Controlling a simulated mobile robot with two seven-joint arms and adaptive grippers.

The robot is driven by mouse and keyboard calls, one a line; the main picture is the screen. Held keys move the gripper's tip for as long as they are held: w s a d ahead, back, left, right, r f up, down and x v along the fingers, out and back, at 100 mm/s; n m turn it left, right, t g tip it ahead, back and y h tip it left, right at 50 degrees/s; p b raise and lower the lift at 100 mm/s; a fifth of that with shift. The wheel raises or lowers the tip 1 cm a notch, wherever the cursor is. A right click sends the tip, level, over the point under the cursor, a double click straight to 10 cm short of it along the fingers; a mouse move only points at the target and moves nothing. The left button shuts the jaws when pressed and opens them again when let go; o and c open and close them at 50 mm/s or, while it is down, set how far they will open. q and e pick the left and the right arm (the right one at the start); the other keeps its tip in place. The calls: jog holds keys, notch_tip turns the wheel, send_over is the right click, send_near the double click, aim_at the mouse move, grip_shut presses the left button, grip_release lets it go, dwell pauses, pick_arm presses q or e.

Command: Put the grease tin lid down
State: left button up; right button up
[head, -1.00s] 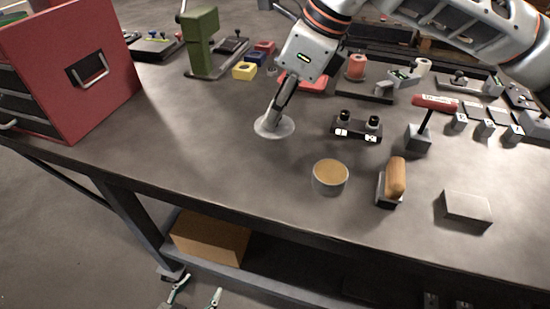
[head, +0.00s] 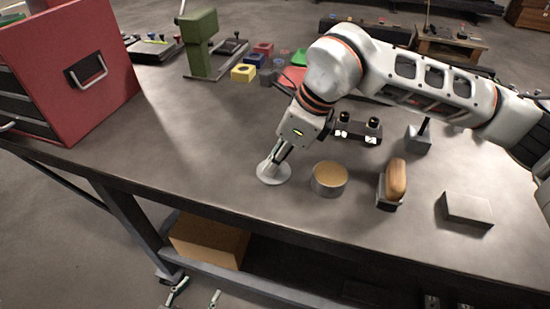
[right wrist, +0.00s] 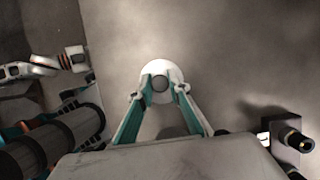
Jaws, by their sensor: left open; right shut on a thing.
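The grease tin lid (head: 266,178) is a pale round disc with a knob. My right gripper (head: 276,160) is shut on its knob, over the bench left of the tin; I cannot tell whether the lid touches the bench top. In the right wrist view the lid (right wrist: 160,68) lies beyond the fingertips (right wrist: 161,86), which flank the round knob. The open grease tin (head: 328,188) with tan grease stands upright on the bench, just right of the lid and apart from it. My left gripper (head: 197,291) is open and empty, low at the bottom edge, below the bench top.
A black fixture with two knobs (head: 357,131) stands behind. A red tool cabinet (head: 60,75) stands at left. The bench (head: 190,150) between cabinet and lid is clear.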

jog(key=o, duration=0.5)
jog(key=shift+f, duration=0.15)
jog(key=o, duration=0.4)
jog(key=v, duration=1.2)
jog(key=shift+r, duration=0.25)
jog(key=shift+s, duration=0.1)
